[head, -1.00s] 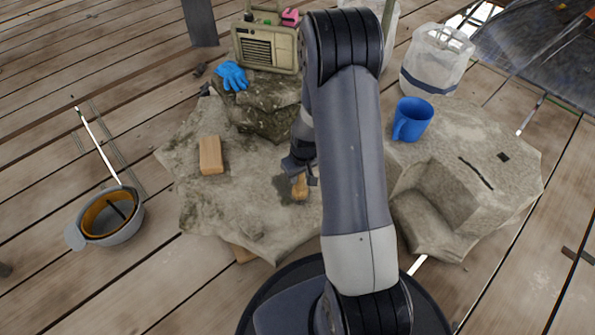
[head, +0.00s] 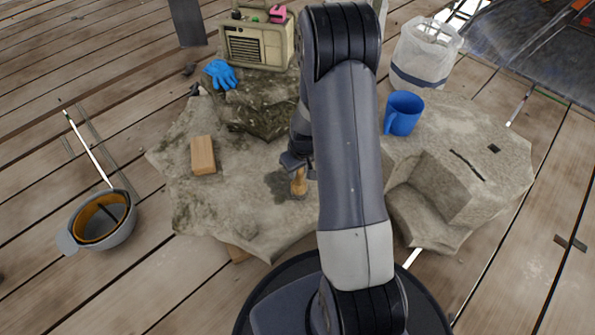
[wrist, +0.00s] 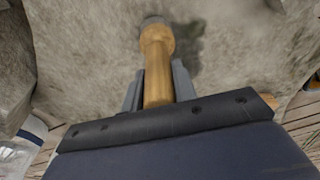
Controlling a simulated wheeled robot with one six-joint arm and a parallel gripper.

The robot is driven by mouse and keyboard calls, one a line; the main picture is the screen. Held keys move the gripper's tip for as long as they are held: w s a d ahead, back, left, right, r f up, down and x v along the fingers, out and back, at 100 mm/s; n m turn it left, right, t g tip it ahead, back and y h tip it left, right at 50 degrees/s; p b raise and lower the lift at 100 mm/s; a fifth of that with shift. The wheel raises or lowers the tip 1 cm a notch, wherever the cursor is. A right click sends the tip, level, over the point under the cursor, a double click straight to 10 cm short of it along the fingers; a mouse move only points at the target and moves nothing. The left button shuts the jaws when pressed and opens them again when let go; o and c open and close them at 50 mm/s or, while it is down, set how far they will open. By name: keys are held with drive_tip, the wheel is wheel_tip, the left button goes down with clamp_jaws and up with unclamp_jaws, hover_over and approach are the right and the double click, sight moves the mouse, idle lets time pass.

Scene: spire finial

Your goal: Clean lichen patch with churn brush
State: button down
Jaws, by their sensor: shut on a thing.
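The churn brush (head: 299,182) has a turned wooden handle. My gripper (head: 298,162) is shut on this handle. In the wrist view the handle (wrist: 158,70) stands out between the two fingers (wrist: 157,88), and its dark end points at the stone. A dark patch (head: 281,187), which looks like the lichen patch, lies on the pale stone slab (head: 235,215) beside the brush. It also shows beside the brush end in the wrist view (wrist: 187,40). I cannot tell whether the bristles touch the stone. My arm hides part of the slab.
A wooden block (head: 203,155) lies on the slab's left. A mossy rock (head: 262,112), blue glove (head: 220,73) and radio (head: 258,45) are behind. A blue mug (head: 403,113) stands right of my arm, near a white bucket (head: 425,55). A grey cap (head: 100,222) lies left on planks.

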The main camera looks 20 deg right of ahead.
drive_tip(key=shift+w+a+f, duration=0.1)
drive_tip(key=shift+w+a, duration=0.1)
drive_tip(key=shift+w, duration=1.25)
drive_tip(key=shift+w+a, duration=0.15)
drive_tip(key=shift+w, duration=1.35)
drive_tip(key=shift+w+a+f, duration=0.1)
drive_tip(key=shift+w+a, duration=0.1)
drive_tip(key=shift+w, duration=1.15)
drive_tip(key=shift+w+a, duration=0.2)
drive_tip(key=shift+w, duration=1.3)
drive_tip(key=shift+r, duration=0.25)
wheel_tip(320, 180, up, 7)
drive_tip(key=p, duration=0.4)
drive_tip(key=shift+p, duration=0.35)
